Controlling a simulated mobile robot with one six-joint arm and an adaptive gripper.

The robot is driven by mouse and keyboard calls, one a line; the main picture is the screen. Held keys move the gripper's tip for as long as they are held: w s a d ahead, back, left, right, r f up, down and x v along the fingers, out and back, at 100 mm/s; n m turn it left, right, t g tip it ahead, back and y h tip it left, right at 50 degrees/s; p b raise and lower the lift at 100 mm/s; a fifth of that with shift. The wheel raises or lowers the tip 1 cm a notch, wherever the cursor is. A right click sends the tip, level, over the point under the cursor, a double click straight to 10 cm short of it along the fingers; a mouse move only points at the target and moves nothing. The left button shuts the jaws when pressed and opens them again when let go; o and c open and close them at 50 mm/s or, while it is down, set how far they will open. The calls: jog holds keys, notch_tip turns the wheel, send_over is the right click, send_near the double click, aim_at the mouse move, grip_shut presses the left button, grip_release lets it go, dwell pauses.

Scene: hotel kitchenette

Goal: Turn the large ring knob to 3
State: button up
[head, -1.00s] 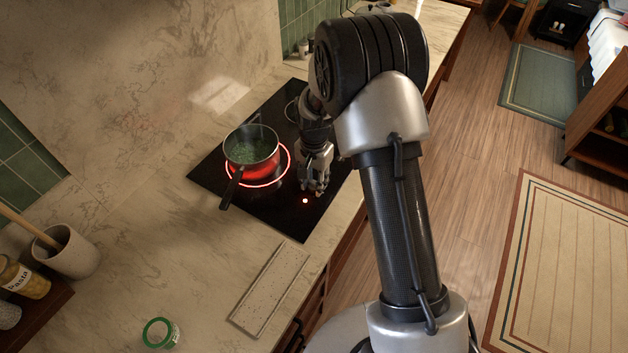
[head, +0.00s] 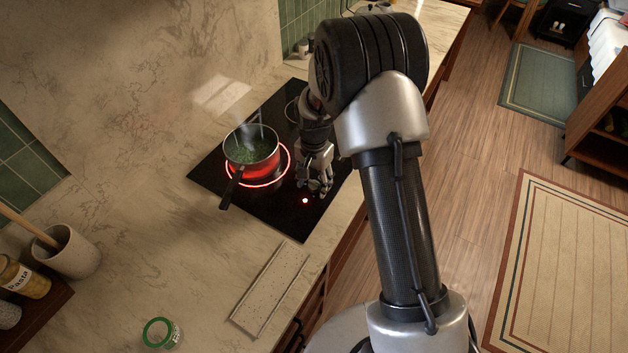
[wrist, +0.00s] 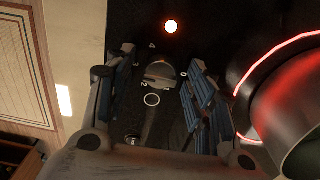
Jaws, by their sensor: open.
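In the wrist view a small metallic knob (wrist: 160,72) stands on the black cooktop, with small pale numbers around it, among them what looks like a 2. Which number it points to is unclear. My gripper (wrist: 161,60) is open, with one finger on each side of the knob; I cannot tell whether they touch it. In the head view my gripper (head: 317,189) is low over the cooktop's front part and hides the knob.
A steaming pot (head: 251,148) of green food sits on the glowing red ring, close beside my gripper. A red indicator light (head: 305,201) glows on the cooktop (head: 270,205). Clear counter (head: 190,240) lies to the left.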

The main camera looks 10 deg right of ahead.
aim_at(314, 182)
notch_tip(314, 182, up, 12)
dwell(0.6)
jog(key=s+r+n+t+b, duration=0.15)
jog(key=s+r+n, duration=0.25)
jog(key=s+r, duration=0.95)
jog(key=s+n+t, duration=0.3)
jog(key=s+n, duration=0.2)
jog(key=s, duration=1)
jog(key=shift+s+r+b, duration=0.3)
jog(key=shift+r+b, duration=0.1)
jog(key=shift+b, duration=0.05)
